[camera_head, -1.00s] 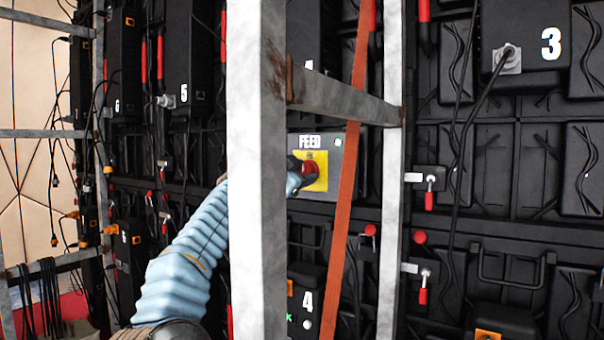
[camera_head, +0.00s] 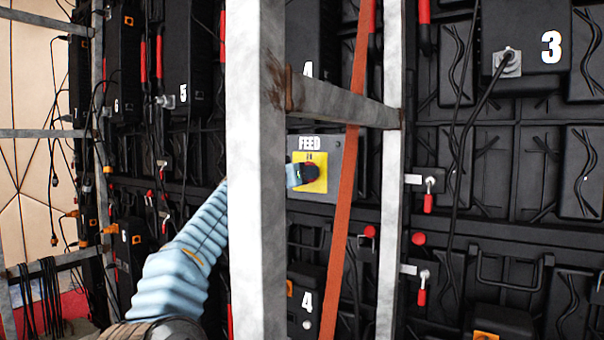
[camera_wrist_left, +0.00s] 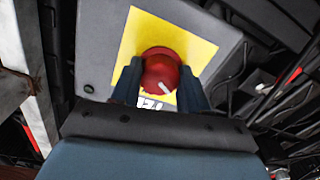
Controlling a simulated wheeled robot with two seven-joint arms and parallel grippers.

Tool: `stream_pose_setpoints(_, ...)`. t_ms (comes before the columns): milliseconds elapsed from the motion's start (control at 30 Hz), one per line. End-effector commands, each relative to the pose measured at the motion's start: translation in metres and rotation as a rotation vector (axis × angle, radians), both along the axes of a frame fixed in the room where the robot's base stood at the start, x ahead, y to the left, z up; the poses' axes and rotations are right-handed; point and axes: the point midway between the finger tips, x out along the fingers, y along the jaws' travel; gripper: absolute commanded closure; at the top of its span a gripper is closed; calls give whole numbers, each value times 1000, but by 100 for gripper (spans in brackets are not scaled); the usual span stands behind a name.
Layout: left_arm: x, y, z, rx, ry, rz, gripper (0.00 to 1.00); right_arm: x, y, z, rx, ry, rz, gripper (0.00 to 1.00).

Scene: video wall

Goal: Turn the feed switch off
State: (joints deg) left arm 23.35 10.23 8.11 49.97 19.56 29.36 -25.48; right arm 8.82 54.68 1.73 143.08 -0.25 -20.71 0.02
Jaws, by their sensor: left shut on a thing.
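The feed switch is a red knob (camera_wrist_left: 160,68) on a yellow plate (camera_wrist_left: 203,52), mounted on a grey box with a white FEED label (camera_head: 310,142). My left gripper (camera_wrist_left: 157,72) is shut on the red knob, one dark finger on each side. The knob's white mark shows between the fingers and points to the lower right in the wrist view. In the head view the left gripper (camera_head: 304,173) covers most of the knob, and only a little red shows. A printed label below the knob is partly hidden in the wrist view. My right gripper is not in view.
A grey metal upright (camera_head: 258,200) stands in front of my left arm and hides part of it. A crossbar (camera_head: 345,102), a second upright (camera_head: 391,200) and an orange strap (camera_head: 349,170) are beside the box. Cables hang around numbered black units.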

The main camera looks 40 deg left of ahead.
Motion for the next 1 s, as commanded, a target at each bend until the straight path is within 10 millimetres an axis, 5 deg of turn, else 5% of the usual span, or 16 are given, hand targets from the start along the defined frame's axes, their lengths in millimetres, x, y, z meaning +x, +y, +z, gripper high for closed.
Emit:
stream_pose_setpoints(500, 0, -1, 0, -421, -45, 0, 86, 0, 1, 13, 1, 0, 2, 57)
stream_pose_setpoints(1000, 0, -1, 0, -572, -62, 1, 86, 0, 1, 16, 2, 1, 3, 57)
